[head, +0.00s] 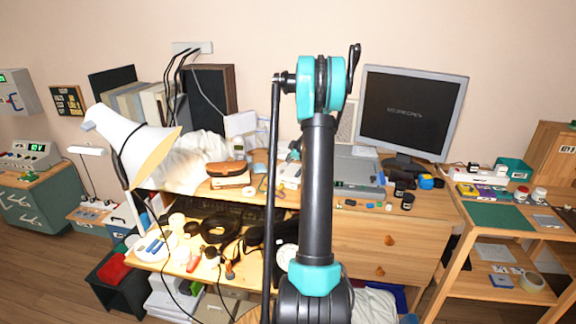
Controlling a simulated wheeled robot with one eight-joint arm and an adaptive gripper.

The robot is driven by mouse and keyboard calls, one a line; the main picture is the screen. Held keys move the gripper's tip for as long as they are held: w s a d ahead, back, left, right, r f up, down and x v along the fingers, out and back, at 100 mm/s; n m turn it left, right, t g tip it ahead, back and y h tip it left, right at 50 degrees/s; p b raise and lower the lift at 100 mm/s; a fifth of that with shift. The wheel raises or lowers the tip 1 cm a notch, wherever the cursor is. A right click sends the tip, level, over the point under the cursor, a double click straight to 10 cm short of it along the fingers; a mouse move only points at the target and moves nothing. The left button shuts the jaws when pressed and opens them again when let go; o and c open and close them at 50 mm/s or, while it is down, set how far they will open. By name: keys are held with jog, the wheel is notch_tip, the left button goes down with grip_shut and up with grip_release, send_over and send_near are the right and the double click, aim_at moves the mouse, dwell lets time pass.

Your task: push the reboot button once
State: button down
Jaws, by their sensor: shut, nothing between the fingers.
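I cannot pick out a reboot button; no marked button is legible at this size. A grey flat device (356,178) lies on the desk below the monitor, partly hidden by my arm. A panel box with small coloured lights (32,155) stands on the green cabinet at the far left. My arm rises through the middle of the head view, its teal joint at the top.
A wooden desk (400,240) bears a monitor (412,112), a white lamp (135,145), a brown case (228,170) and cables. A wooden side table (470,275) with boxes stands at the right. Bare floor (40,285) shows at the lower left.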

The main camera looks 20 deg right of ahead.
aim_at(289, 165)
jog(key=shift+r, duration=0.6)
jog(key=shift+r, duration=2.55)
jog(key=s+a+m+g, duration=0.2)
jog(key=s+a+m, duration=0.1)
jog(key=s+a, duration=0.8)
jog(key=s+a+f+m, duration=0.1)
jog(key=s+a, duration=0.3)
jog(key=s, duration=0.3)
jog(key=s+a+f+m+g, duration=0.1)
jog(key=s+a+m, duration=0.1)
jog(key=s+a, duration=0.3)
jog(key=s+a+f+m+g, duration=0.1)
jog(key=s+a, duration=0.4)
jog(key=s, duration=0.5)
jog(key=shift+s+f+m, duration=0.1)
jog(key=shift+s+m, duration=0.15)
jog(key=shift+m, duration=0.05)
jog(key=s+a+f+m, duration=0.1)
jog(key=s+f, duration=0.1)
jog(key=s, duration=0.4)
jog(key=s+f+m+g+h, duration=0.1)
jog(key=s+f+m, duration=0.1)
jog(key=s, duration=0.4)
jog(key=shift+s+a+f, duration=0.2)
jog(key=shift+a+f, duration=0.15)
jog(key=shift+f, duration=0.1)
